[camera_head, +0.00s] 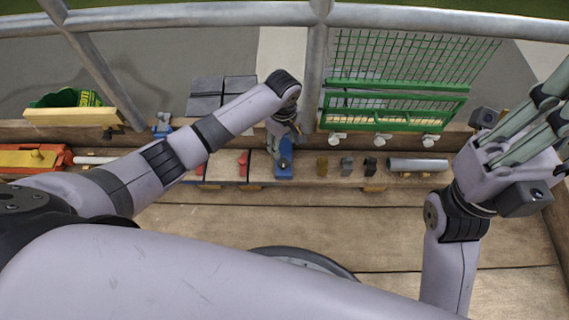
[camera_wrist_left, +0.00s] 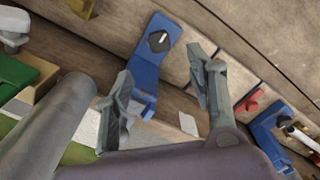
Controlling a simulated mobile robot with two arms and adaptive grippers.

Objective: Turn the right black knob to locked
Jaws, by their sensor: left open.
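The right black knob (camera_wrist_left: 159,41) sits on a blue bracket (camera_wrist_left: 147,68) in the left wrist view. A short white mark shows on its face. My left gripper (camera_head: 284,136) is just above and behind the bracket. In the left wrist view my left gripper (camera_wrist_left: 162,68) is open and empty, its fingers on either side of the bracket, short of the knob. My right gripper (camera_head: 525,130) is raised at the far right, away from the knob; its fingertips are unclear.
Another blue bracket (camera_wrist_left: 265,132) is at the right of the left wrist view. Red pieces (camera_head: 243,163) stand left of the knob's bracket. Small blocks (camera_head: 346,166) and a grey tube (camera_head: 418,165) lie to its right. A green mesh rack (camera_head: 395,110) and a metal rail stand behind.

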